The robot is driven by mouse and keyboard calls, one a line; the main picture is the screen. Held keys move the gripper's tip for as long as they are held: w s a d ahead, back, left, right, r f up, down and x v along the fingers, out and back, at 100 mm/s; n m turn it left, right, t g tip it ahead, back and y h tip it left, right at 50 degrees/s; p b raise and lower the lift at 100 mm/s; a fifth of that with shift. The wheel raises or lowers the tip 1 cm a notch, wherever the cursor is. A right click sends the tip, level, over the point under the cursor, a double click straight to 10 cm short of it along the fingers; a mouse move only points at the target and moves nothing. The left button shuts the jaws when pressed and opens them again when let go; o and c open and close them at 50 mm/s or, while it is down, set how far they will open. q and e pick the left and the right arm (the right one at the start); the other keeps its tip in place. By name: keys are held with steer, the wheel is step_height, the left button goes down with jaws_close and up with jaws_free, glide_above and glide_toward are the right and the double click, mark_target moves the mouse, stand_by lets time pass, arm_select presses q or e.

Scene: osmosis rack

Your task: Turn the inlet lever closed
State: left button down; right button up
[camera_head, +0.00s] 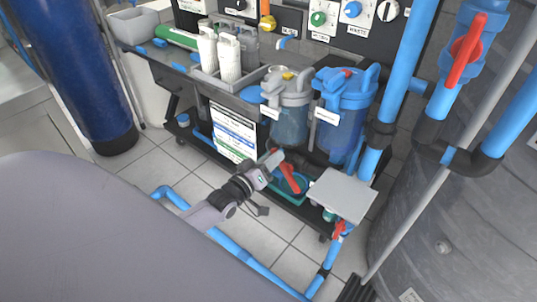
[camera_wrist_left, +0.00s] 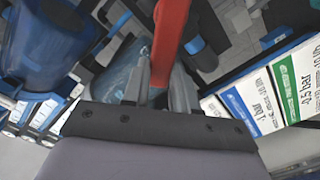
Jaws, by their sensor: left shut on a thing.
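The valve body under the lever is mostly hidden. My right gripper is out of view.
Clear and blue filter housings (camera_head: 345,108) hang just above the lever. A grey plate (camera_head: 343,194) and another red lever (camera_head: 339,229) are to the right. A large red lever (camera_head: 467,50) sits on the upper pipe. Blue pipe (camera_head: 240,257) crosses the tiled floor.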

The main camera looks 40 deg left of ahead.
mark_target(282, 163)
arm_select(q)
steer(key=shift+s+d+r+m+p, duration=0.15)
steer(key=shift+d+m+p, duration=0.4)
steer(key=shift+m, duration=0.7)
steer(key=shift+w+d+r+m+p, duration=0.1)
steer(key=shift+d+r+m+p, duration=0.3)
steer(key=shift+m, duration=0.9)
steer(key=shift+s+d+r+m+p, duration=0.1)
steer(key=shift+d+m+p, duration=0.55)
steer(key=shift+m, duration=0.6)
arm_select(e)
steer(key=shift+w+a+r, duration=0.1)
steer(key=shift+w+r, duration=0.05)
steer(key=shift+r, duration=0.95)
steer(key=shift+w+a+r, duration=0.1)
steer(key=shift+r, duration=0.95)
arm_select(q)
steer(key=shift+d+f, duration=0.1)
steer(key=shift+d, duration=0.05)
steer(key=c, duration=0.9)
jaws_free()
steer(key=shift+s, duration=0.1)
steer(key=shift+s+a+p, duration=0.15)
steer(key=shift+s+p, duration=0.15)
steer(key=shift+s, duration=1.45)
steer(key=shift+s+a+p, duration=0.15)
steer(key=shift+s+p, duration=0.1)
steer(key=shift+s, duration=1.45)
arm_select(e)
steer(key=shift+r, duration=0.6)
